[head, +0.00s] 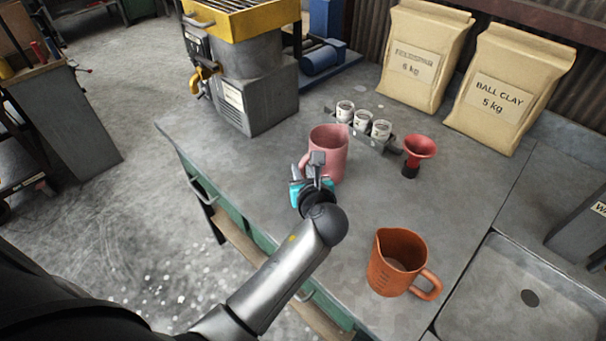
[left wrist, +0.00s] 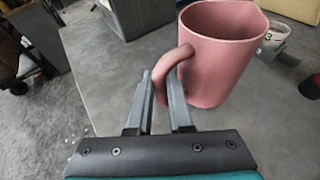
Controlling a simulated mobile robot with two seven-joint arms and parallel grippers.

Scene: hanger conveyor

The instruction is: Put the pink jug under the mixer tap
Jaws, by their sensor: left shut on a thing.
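The pink jug (head: 329,150) stands upright on the grey worktop, near the middle of the head view. My left gripper (head: 316,166) is at the jug's near left side and is shut on its handle. In the left wrist view the jug (left wrist: 218,55) shows with its handle between the fingers of my left gripper (left wrist: 163,95). The mixer (head: 244,70) stands at the back left of the worktop, with a yellow tap (head: 204,76) on its left side. My right gripper is not in view.
An orange jug (head: 393,265) stands at the front right beside a sink (head: 480,290). Clay bags (head: 500,90) line the back. The worktop left of the jug is clear.

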